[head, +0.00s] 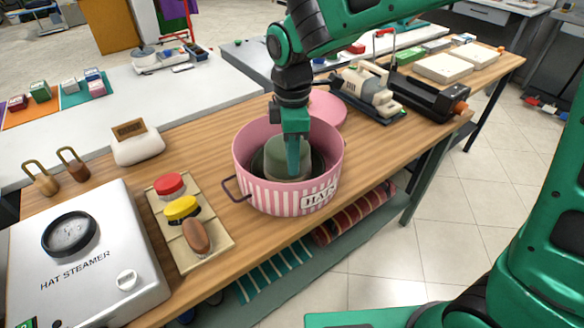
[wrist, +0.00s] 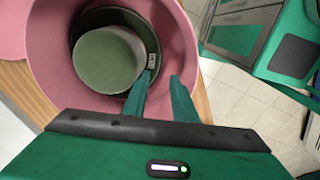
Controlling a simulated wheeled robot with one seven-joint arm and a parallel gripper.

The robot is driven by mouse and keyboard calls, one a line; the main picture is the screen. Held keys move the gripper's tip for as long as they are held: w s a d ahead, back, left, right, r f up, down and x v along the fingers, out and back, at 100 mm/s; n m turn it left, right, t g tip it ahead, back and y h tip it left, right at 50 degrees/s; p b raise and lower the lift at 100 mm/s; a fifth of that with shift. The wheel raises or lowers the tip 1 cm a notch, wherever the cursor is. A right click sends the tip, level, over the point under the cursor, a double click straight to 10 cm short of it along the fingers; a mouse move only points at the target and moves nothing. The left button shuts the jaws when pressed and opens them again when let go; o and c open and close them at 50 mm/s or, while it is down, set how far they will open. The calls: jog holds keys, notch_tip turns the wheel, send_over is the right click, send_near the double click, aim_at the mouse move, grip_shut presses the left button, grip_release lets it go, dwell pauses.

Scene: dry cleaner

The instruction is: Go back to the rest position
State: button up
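A pink striped hat box (head: 315,200) with a lettered label stands open on the wooden table. A grey-green hat (head: 272,158) with a dark band sits inside it, crown up. The hat also shows in the wrist view (wrist: 108,60), within the pink box wall (wrist: 50,75). My gripper (head: 293,172) points down into the box, right beside the hat. In the wrist view my two fingers (wrist: 163,80) stand apart with pink wall visible between them, and nothing is seen gripped. The left fingertip overlaps the hat's dark rim; I cannot tell whether it touches.
A round pink lid (head: 327,108) lies behind the box. A hat steamer (head: 85,260), a tray (head: 215,250) of brushes or pads, and a white block (head: 137,147) stand left. A machine (head: 370,95) stands behind right. Open floor (head: 450,200) lies right of the table.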

jog(key=shift+d+r, duration=0.1)
jog(key=shift+r, duration=0.4)
jog(key=s+d+r+m, duration=0.2)
jog(key=d+m, duration=0.4)
jog(key=d, duration=0.6)
jog(key=s+d+r+m, duration=0.1)
jog(key=d+m, duration=0.4)
jog(key=d, duration=0.6)
jog(key=s+d+f+m, duration=0.1)
jog(key=s+d+m, duration=1.3)
jog(key=s, duration=0.4)
jog(key=shift+s+d+f, duration=0.2)
jog(key=shift+d+f, duration=0.15)
jog(key=shift+d, duration=0.25)
jog(key=shift+w+f, duration=0.25)
jog(key=shift+w, duration=0.4)
